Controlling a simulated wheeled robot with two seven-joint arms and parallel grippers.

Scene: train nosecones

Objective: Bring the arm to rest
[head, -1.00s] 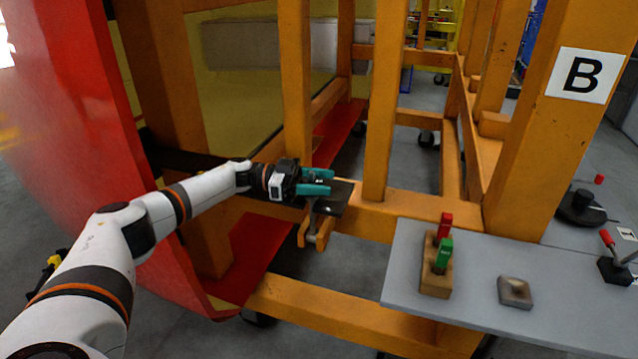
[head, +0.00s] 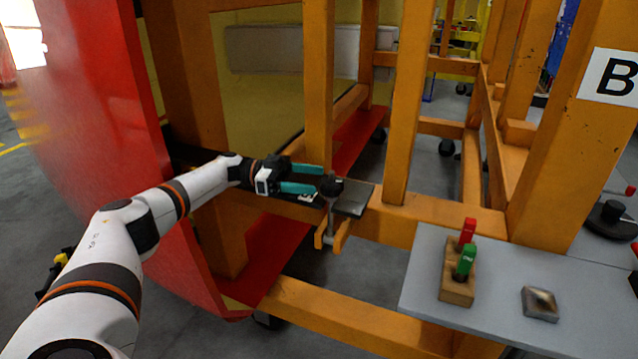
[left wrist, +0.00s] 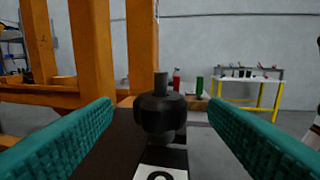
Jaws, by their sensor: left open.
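My left gripper (head: 305,179) is open, with its two teal fingers apart over a dark plate on the orange frame. A black knob-like part (head: 331,187) stands just beyond the fingertips on the plate. In the left wrist view the black knob (left wrist: 160,111) is upright with a short grey stud on top, centred between the open fingers and not touched by them. A white label with a dark mark (left wrist: 160,173) lies in front of it. My right gripper is not in view.
The orange frame (head: 405,110) surrounds the gripper, and a red curved panel (head: 95,120) stands at left. At right, a grey table (head: 415,290) holds a wooden block (head: 457,285) with red and green handles, and a small metallic square (head: 540,304).

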